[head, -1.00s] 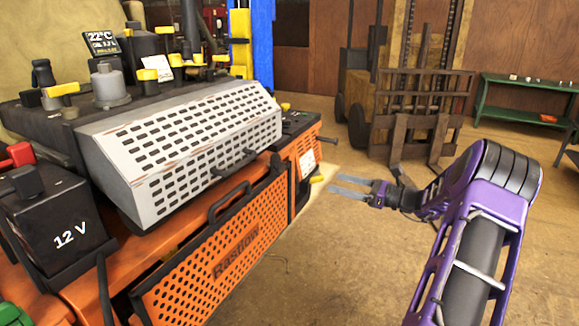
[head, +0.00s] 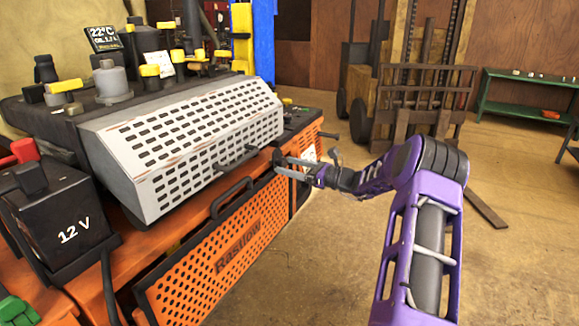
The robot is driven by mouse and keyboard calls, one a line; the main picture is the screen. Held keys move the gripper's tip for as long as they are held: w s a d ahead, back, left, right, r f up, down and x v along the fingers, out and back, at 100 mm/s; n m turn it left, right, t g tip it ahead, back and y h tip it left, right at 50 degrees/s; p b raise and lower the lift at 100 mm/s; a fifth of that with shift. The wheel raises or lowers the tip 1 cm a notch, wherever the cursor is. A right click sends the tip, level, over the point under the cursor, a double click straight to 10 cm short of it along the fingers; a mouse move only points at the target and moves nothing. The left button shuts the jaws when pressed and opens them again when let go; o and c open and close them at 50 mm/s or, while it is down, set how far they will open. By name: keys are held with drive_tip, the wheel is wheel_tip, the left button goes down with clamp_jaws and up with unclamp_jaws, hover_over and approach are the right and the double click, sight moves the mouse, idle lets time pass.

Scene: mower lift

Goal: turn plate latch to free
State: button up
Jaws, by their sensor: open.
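A light grey perforated plate (head: 185,135) covers the front of the orange machine. A dark latch bar (head: 237,161) sits at its lower front edge and is tilted up to the right; I cannot tell its locked or free position. My gripper (head: 279,166) is open and empty, just right of the bar and apart from it, in front of the machine's right-hand part. Its fingers point left toward the machine. The yellow part low on the machine's right end is hidden behind my gripper or arm.
An orange perforated panel (head: 222,255) with a dark handle (head: 232,197) hangs below the plate. A 12 V battery (head: 58,225) stands at left. A forklift (head: 415,90) and a green bench (head: 520,100) stand behind. The floor right of the machine is mostly clear.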

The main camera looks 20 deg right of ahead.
drive_tip(key=shift+w+a, duration=0.1)
drive_tip(key=shift+w, duration=0.1)
clamp_jaws()
idle(0.3)
